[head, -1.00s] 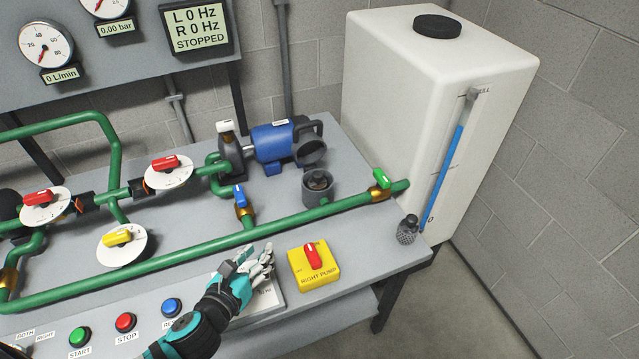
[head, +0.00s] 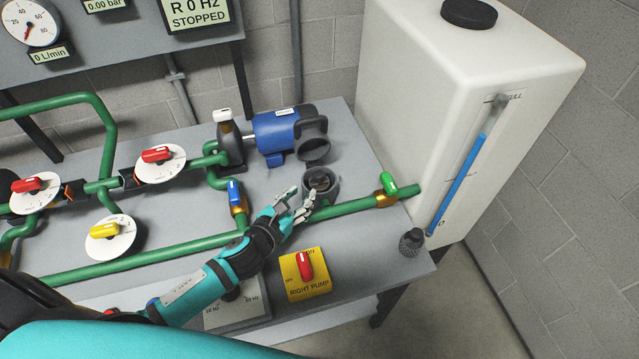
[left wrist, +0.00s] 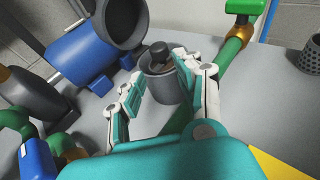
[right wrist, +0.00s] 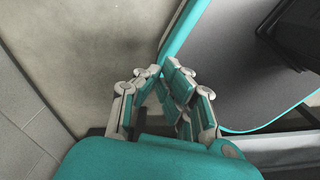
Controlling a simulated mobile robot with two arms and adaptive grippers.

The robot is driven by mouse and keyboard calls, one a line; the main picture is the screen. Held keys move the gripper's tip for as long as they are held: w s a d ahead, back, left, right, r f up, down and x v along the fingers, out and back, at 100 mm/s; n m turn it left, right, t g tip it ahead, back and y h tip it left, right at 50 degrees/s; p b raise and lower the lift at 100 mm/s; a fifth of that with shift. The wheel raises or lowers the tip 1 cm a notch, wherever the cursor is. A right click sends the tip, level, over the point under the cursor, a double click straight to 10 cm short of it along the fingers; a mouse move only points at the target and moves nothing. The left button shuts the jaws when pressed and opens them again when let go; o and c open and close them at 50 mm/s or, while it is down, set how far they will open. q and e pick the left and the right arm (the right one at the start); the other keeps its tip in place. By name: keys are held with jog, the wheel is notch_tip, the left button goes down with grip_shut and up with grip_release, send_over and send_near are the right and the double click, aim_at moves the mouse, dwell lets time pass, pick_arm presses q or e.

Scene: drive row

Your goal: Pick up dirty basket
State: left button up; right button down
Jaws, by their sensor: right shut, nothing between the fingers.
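The dirty basket (head: 319,184) appears to be the dark, brownish thing inside a round grey pot (head: 322,197) on the bench, next to the blue pump. Only its top shows; in the left wrist view a dark knob (left wrist: 159,52) stands up from the pot's mouth. My left gripper (head: 295,207) is open and empty, just in front of the pot. In the left wrist view its fingers (left wrist: 158,76) frame the pot from both sides, with no clear contact. My right gripper (right wrist: 159,80) is shut and empty, away from the bench items.
A second mesh basket (head: 411,243) stands at the bench's right edge. The blue pump (head: 275,136) has its round lid (head: 316,149) open behind the pot. A green pipe (head: 350,207) runs close by. A yellow switch box (head: 305,275) and white tank (head: 450,100) are near.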

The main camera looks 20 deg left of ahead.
aim_at(317, 176)
pick_arm(q)
jog(key=x, duration=0.3)
jog(key=shift+w, duration=0.1)
jog(key=shift+w+d+f, duration=0.1)
jog(key=shift+w+d, duration=0.05)
jog(key=shift+w, duration=0.3)
jog(key=shift+w+p, duration=0.3)
jog(key=shift+w, duration=0.05)
jog(key=x, duration=0.3)
jog(key=shift+w+r+p, duration=0.25)
jog(key=shift+w+p, duration=0.05)
jog(key=shift+w, duration=0.15)
jog(key=shift+w+d+f, duration=0.15)
jog(key=shift+w, duration=0.15)
jog(key=c, duration=0.7)
grip_shut()
pick_arm(e)
jog(key=w, duration=0.1)
jog(key=r, duration=0.1)
jog(key=w, duration=0.1)
jog(key=shift+w+a+r, duration=0.2)
jog(key=shift+w+r, duration=0.05)
jog(key=shift+w, duration=0.1)
